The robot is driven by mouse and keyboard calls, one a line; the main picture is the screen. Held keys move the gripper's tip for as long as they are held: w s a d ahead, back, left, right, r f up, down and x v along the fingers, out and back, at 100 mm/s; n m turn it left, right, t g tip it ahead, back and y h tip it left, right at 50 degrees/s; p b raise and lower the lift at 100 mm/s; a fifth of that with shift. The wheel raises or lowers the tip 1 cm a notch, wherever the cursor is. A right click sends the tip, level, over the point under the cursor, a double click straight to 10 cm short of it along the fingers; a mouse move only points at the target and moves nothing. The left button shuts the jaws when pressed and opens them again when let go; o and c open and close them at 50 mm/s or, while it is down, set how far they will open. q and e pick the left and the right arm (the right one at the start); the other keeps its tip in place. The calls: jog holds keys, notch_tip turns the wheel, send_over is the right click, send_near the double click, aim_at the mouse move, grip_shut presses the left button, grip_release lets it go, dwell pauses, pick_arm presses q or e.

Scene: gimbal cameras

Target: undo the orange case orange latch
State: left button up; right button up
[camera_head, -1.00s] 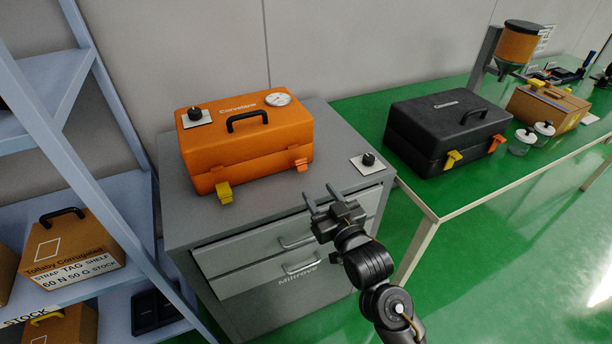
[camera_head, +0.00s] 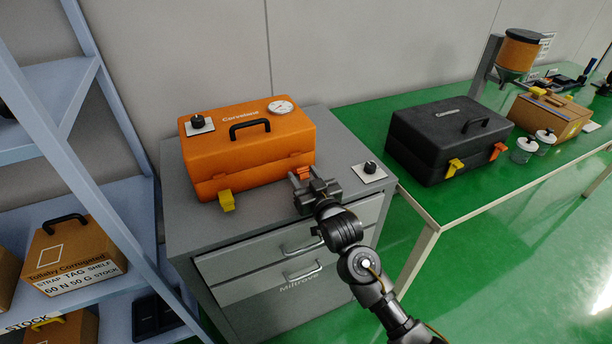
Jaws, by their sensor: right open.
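The orange case (camera_head: 245,150) stands closed on the grey drawer cabinet, with a black handle on its lid. Its orange latch (camera_head: 304,172) is at the right of the front face, partly hidden by my right gripper. A yellow latch (camera_head: 226,201) hangs at the left of the same face. My right gripper (camera_head: 303,179) is open, with its fingertips right at the orange latch. I cannot tell whether they touch it. My left gripper is not in view.
The grey cabinet (camera_head: 190,232) has a knob on a white plate (camera_head: 369,171) at its right. A black case (camera_head: 450,135) with a yellow and an orange latch stands on the green table (camera_head: 425,195). A blue shelf rack (camera_head: 110,120) is at the left.

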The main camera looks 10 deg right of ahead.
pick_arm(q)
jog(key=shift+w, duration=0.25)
pick_arm(e)
jog(key=shift+c, duration=0.2)
